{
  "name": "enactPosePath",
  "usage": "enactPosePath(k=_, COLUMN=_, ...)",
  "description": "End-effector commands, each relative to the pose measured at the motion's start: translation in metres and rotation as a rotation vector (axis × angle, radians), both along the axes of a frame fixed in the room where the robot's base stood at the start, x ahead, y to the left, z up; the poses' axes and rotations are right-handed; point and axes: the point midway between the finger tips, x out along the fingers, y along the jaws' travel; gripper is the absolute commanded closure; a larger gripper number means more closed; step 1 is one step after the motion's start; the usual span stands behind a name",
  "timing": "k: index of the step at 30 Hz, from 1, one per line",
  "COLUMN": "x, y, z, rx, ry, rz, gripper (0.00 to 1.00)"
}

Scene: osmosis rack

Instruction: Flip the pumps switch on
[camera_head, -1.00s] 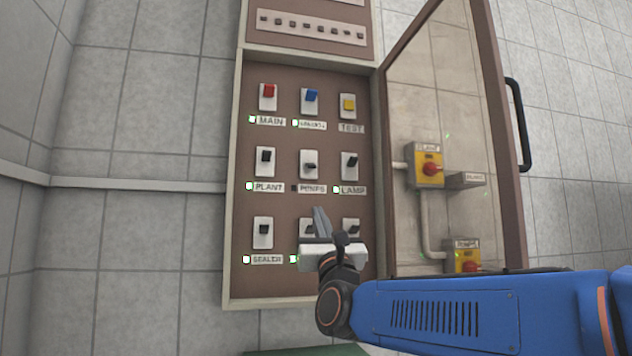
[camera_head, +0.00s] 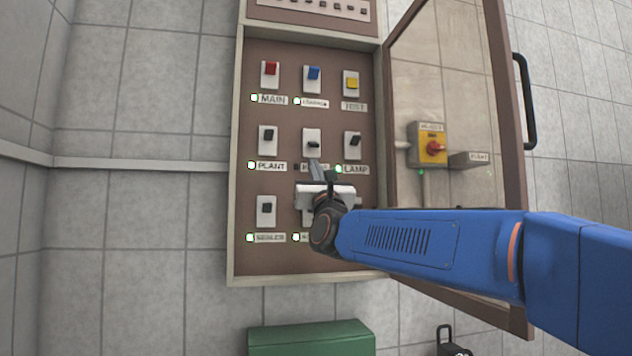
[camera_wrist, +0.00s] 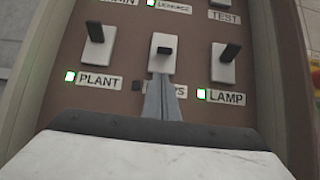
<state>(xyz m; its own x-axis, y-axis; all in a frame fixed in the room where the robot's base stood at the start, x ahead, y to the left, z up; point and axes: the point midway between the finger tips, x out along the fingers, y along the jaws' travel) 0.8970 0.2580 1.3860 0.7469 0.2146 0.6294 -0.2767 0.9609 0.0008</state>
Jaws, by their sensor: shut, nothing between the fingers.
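The pumps switch (camera_head: 312,140) is a white plate with a dark toggle in the middle of the panel's second row. In the wrist view the pumps switch (camera_wrist: 163,52) sits just beyond my fingertips, its toggle pointing toward the viewer. The small lamp (camera_wrist: 136,86) beside its label is dark. My gripper (camera_head: 314,165) is shut and empty, just below the pumps switch and over its label. In the wrist view my gripper (camera_wrist: 160,82) hides part of the label and reaches the plate's lower edge; I cannot tell if it touches.
The plant switch (camera_head: 267,140) and lamp switch (camera_head: 353,145) flank it, both with green lamps lit. The main switch (camera_head: 270,72) and test switch (camera_head: 351,84) are above. The open glass door (camera_head: 440,90) stands right. A green box (camera_head: 310,338) lies below.

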Motion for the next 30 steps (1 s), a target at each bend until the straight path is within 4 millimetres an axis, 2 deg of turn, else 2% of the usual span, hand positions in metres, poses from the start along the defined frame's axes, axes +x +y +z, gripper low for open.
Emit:
enactPosePath(k=3, x=-0.006, y=-0.002, z=0.012, rx=0.000, ry=-0.002, rz=-0.001, gripper=1.00)
enactPosePath(k=9, x=-0.010, y=-0.003, z=0.022, rx=0.000, ry=-0.001, rz=0.000, gripper=1.00)
enactPosePath(k=30, x=-0.014, y=-0.004, z=0.025, rx=-0.014, ry=0.043, rz=0.000, gripper=1.00)
